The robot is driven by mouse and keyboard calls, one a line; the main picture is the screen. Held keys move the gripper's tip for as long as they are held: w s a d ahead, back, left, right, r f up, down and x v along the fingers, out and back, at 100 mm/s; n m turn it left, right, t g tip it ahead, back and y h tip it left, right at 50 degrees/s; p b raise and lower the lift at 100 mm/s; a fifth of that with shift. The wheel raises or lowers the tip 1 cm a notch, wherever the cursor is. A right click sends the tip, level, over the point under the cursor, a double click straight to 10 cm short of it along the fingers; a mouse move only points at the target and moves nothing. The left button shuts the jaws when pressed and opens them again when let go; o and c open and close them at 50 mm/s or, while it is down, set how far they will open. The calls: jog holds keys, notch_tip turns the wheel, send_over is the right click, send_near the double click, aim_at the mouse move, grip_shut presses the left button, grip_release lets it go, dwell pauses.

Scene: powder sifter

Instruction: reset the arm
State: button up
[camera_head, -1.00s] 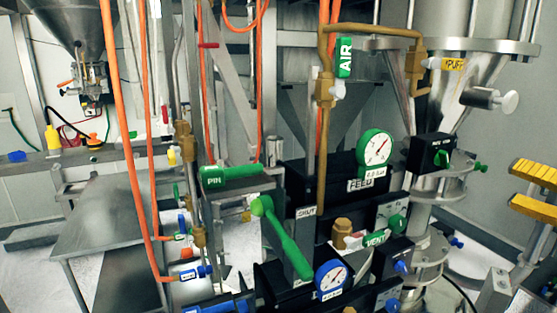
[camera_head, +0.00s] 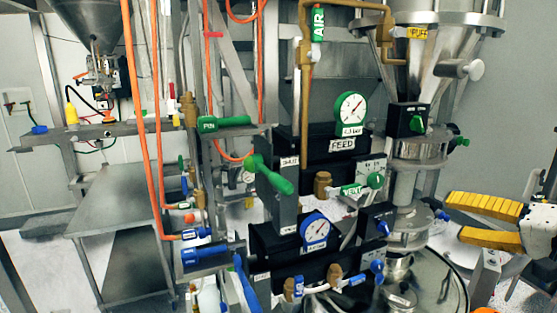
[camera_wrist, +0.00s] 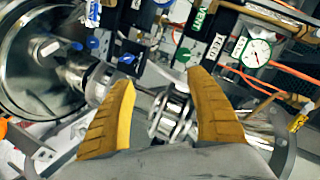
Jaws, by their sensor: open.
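My gripper (camera_head: 484,224) is at the right edge of the head view, its two yellow ribbed fingers apart and pointing left. Nothing is between the fingers in that view. In the wrist view my gripper (camera_wrist: 165,112) shows both yellow fingers spread wide, with metal pipe fittings visible behind the gap. The fingers appear apart from the equipment, though the exact distance cannot be told.
The sifter's metal column (camera_head: 405,185) stands left of my gripper. Panels with a FEED gauge (camera_head: 351,107), a blue gauge (camera_head: 315,231) and a green lever (camera_head: 269,174) are further left. A round metal vessel (camera_head: 430,285) lies below. Grey wall fills the upper right.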

jog(key=s+a+f+n+g+h+b, duration=0.1)
jog(key=a+f+g+b, duration=0.1)
jog(key=a+f+b, duration=0.5)
jog(key=a+f+n+g+b, duration=0.15)
jog(key=a+f, duration=0.35)
jog(key=f, duration=0.6)
jog(key=s+a+f+n+h+b, duration=0.1)
jog(key=s+a+f+b, duration=0.1)
jog(key=f+b, duration=0.3)
jog(key=s+a+f+n+g+h+b, duration=0.1)
jog(key=s+a+f+n+h+b, duration=0.1)
jog(key=f, duration=1)
jog(key=s+a+f+n+g+h+b, duration=0.1)
jog(key=s+a+f+h+b, duration=0.1)
jog(key=s+f+b, duration=0.3)
notch_tip(320, 180, down, 4)
jog(key=a+b, duration=0.1)
jog(key=b, duration=0.2)
jog(key=shift+a+n+b, duration=0.15)
jog(key=shift+n+b, duration=0.2)
jog(key=shift+b, duration=0.05)
